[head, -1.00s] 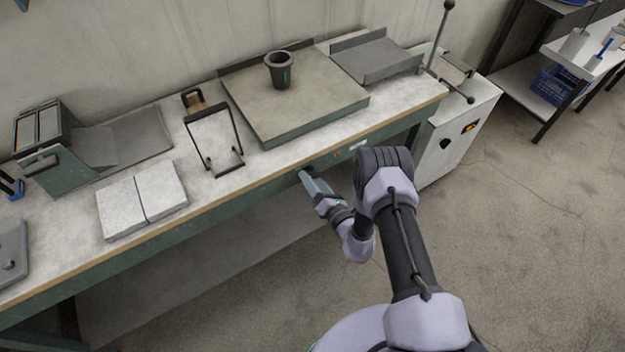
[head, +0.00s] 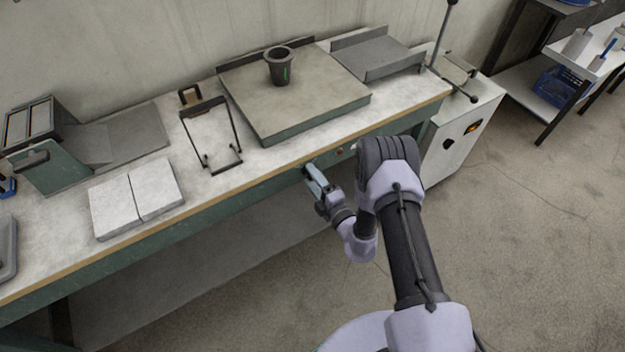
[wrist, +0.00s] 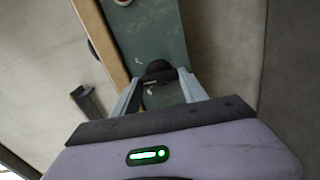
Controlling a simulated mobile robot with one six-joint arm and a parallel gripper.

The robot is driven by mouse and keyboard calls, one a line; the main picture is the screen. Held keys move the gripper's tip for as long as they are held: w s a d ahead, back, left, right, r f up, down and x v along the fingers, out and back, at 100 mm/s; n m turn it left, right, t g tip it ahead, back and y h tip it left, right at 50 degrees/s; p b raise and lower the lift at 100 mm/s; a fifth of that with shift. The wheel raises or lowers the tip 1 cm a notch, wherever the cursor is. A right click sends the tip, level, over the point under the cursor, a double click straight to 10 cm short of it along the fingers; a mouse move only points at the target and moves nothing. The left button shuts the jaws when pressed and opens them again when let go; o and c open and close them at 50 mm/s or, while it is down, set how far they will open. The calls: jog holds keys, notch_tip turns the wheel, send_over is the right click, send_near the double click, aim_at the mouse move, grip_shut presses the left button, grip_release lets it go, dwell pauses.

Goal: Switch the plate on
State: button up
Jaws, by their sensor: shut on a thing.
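The plate (head: 320,98) is a broad, flat grey slab with green sides on the bench, and a dark cup (head: 279,70) stands on it. Below it, on the green front panel of the bench, a black knob (wrist: 158,69) sticks out in the wrist view. My gripper (head: 309,170) is at this panel, just under the bench edge. In the wrist view its two fingers (wrist: 155,92) are on either side of the knob, shut on it. In the head view the knob is mostly hidden by the fingers.
A red button (head: 339,152) is on the panel right of my gripper. The bench (head: 60,235) holds a wire stand (head: 211,135), pale slabs (head: 135,197) and a grey tray (head: 378,55). A white cabinet (head: 455,130) stands right. The floor right of my arm is clear.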

jog(key=shift+r+m+b, duration=0.15)
jog(key=shift+m+b, duration=0.3)
jog(key=shift+m, duration=3.55)
jog(key=o, duration=1.4)
jog(key=p+v, duration=0.4)
jog(key=v, duration=1.3)
jog(key=shift+s+d, duration=0.15)
jog(key=shift+d, duration=0.05)
